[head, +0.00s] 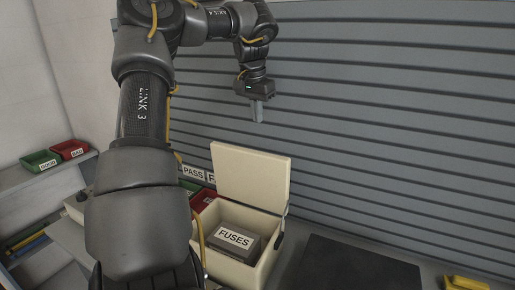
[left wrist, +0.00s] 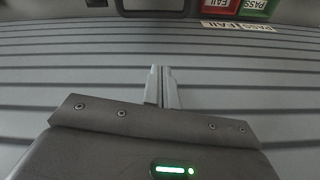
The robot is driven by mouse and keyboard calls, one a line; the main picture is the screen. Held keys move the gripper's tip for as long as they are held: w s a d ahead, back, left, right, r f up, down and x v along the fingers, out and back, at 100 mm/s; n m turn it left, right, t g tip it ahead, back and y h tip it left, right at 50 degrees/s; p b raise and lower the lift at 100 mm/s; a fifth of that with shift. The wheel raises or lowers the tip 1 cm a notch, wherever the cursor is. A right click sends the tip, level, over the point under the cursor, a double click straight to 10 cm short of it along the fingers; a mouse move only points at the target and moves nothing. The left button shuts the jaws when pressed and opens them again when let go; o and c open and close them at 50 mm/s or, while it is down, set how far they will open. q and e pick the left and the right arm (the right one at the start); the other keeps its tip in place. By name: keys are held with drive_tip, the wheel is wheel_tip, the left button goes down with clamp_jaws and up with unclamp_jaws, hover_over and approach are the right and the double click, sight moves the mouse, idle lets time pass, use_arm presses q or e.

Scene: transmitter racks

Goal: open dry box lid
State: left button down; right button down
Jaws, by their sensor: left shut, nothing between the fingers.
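The dry box (head: 272,262) is a cream box on the bench in the head view. Its lid (head: 250,176) stands raised, about upright, at the back of the box. Inside lies a dark grey block labelled FUSES (head: 234,239). My left gripper (head: 257,116) is above and behind the lid, apart from it, in front of the slatted wall. Its fingers are shut with nothing between them; they also show in the left wrist view (left wrist: 162,88). My right gripper is in neither view.
A dark mat (head: 355,268) lies right of the box, with a yellow object (head: 466,283) beyond it. A green bin (head: 40,161) and a red bin (head: 70,149) sit on the left shelf. PASS and FAIL labelled bins are partly hidden behind my arm. The slatted wall (head: 400,130) closes the back.

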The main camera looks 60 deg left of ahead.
use_arm(q)
drive_tip(key=shift+a+n, duration=0.1)
drive_tip(key=shift+n, duration=1.1)
drive_tip(key=f, duration=0.3)
drive_tip(key=w+f+p, duration=0.1)
drive_tip(key=f, duration=0.2)
drive_tip(key=a+f+p, duration=0.1)
drive_tip(key=f, duration=0.1)
drive_tip(key=shift+w+f, duration=0.25)
drive_tip(key=shift+f, duration=0.15)
drive_tip(key=shift+s+d+f+p, duration=0.1)
drive_tip(key=shift+f+p, duration=0.2)
drive_tip(key=shift+p, duration=0.2)
drive_tip(key=s+d, duration=0.1)
drive_tip(key=s+p, duration=0.1)
drive_tip(key=s, duration=0.1)
drive_tip(key=shift+d+r, duration=0.1)
drive_tip(key=shift+d, duration=0.3)
